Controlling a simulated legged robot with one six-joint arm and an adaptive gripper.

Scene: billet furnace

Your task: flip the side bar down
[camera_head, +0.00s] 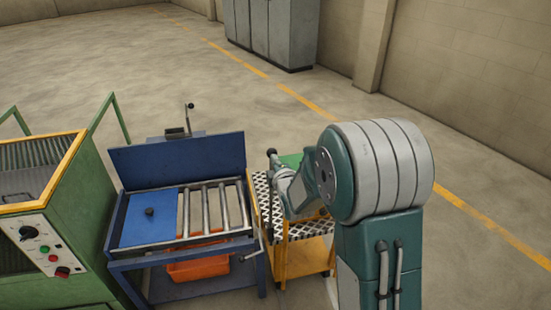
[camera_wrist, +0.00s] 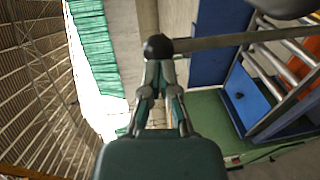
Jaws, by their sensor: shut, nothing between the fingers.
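The side bar (camera_wrist: 235,42) is a grey rod with a black ball knob (camera_wrist: 158,47) on its end. In the wrist view it runs from the knob to the right edge, in front of the blue roller table. A black knob (camera_head: 272,153) also shows beside my gripper in the head view, right of the table. My gripper (camera_wrist: 158,68) is shut and empty, its fingertips close together at the knob. I cannot tell whether they touch it. In the head view my gripper (camera_head: 280,172) is partly hidden by my arm.
The blue roller table (camera_head: 180,251) has several rollers, a blue plate (camera_head: 150,228) and an upright back panel (camera_head: 215,153). An orange bin (camera_head: 200,268) sits beneath. A green machine (camera_head: 85,235) stands left. A yellow cart (camera_head: 300,260) stands right, near my arm.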

